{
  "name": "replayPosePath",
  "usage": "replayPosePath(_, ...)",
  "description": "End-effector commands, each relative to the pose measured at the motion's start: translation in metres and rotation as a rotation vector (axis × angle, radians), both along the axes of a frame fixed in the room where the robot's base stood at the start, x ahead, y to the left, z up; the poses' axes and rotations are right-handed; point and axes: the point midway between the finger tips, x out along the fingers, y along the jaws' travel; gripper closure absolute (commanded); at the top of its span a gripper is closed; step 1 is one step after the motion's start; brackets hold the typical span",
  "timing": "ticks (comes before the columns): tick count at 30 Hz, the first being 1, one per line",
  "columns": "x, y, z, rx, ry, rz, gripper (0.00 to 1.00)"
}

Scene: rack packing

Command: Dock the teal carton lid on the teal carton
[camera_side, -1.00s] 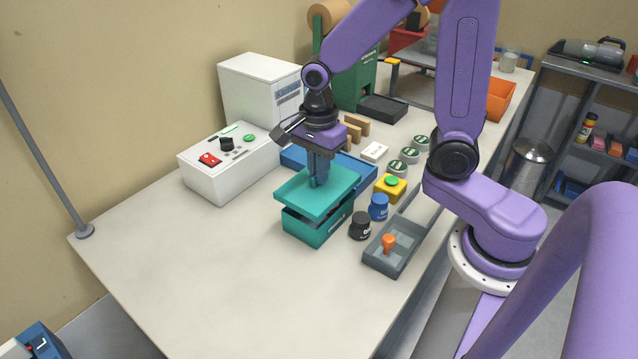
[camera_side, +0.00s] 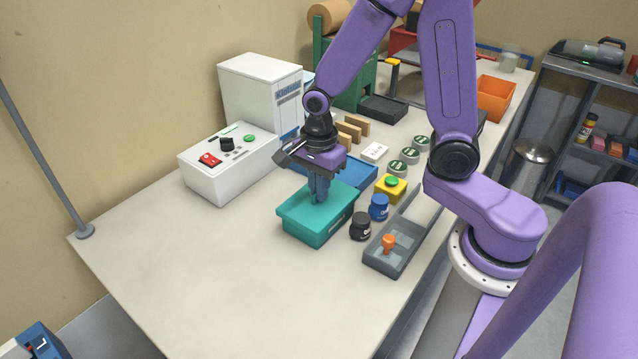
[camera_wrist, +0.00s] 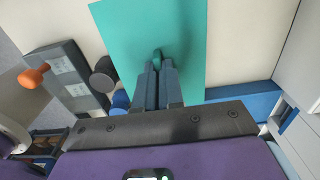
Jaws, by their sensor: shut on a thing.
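The teal carton lid (camera_side: 304,211) lies level on top of the teal carton (camera_side: 312,236) in the side view, with no gap showing between them. In the wrist view the lid (camera_wrist: 140,35) fills the upper middle and hides the carton below it. My gripper (camera_side: 319,198) is above the lid's middle, pointing down, shut on the lid's small knob. The knob shows between the fingertips in the wrist view (camera_wrist: 157,58). The carton's inside is hidden.
A black-lidded jar (camera_side: 360,226) and a blue jar (camera_side: 379,207) stand close right of the carton. A grey tray (camera_side: 402,262) with an orange-handled item is beyond them. A blue tray (camera_side: 358,172) lies behind. The table's front left is clear.

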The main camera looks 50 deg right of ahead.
Motion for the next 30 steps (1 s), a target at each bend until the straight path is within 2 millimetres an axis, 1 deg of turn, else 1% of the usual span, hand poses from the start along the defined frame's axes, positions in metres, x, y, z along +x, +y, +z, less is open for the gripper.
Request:
replayPosePath(5, 0.000, 0.000, -0.002, 0.000, -0.001, 0.000, 1.00)
replayPosePath(6, 0.000, 0.000, -0.002, 0.000, -0.001, 0.000, 0.83)
replayPosePath(7, 0.000, 0.000, -0.002, 0.000, -0.001, 0.000, 0.73)
replayPosePath(8, 0.000, 0.000, -0.002, 0.000, -0.001, 0.000, 0.67)
replayPosePath(16, 0.000, 0.000, -0.002, 0.000, -0.001, 0.000, 0.67)
replayPosePath(20, 0.001, 0.000, 0.003, 0.001, -0.003, 0.001, 0.67)
replayPosePath(26, 0.002, 0.001, 0.028, 0.003, -0.008, 0.000, 0.67)
replayPosePath(30, 0.002, 0.001, 0.053, 0.003, -0.008, 0.000, 0.67)
